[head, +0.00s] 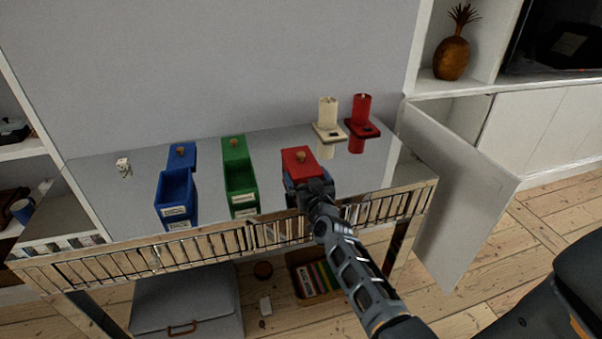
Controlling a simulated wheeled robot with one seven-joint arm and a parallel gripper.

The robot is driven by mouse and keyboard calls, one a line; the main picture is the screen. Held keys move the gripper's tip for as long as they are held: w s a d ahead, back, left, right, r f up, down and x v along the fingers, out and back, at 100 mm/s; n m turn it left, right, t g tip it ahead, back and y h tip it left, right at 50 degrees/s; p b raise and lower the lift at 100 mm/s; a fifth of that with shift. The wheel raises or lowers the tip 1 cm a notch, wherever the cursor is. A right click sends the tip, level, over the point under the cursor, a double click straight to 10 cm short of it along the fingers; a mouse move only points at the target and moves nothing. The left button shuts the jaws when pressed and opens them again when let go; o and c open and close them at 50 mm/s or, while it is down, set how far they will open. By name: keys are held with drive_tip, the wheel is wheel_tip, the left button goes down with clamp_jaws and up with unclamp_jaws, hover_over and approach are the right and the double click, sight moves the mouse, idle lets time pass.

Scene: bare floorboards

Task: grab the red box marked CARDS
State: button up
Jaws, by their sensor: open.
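A red box (298,157) with a small round knob on top stands on the reflective tabletop, right of the middle. Its front is mostly hidden behind my gripper, and no CARDS marking can be read. Some blue shows low at its left side. My gripper (308,188) is open, right in front of the box and overlapping it in the head view. Whether the fingers touch the box or stand around it cannot be told. No object shows lifted.
A blue box (176,192) and a green box (240,178) stand to the left, both open with labels. A cream holder (328,120) and a red holder (362,116) stand behind right. A small die (123,166) lies far left. An open white cabinet door (465,205) flanks the table's right end.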

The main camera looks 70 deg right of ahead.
drive_tip(key=shift+x, duration=0.8)
drive_tip(key=c, duration=0.6)
drive_tip(key=shift+c, duration=0.5)
drive_tip(key=shift+r, duration=0.1)
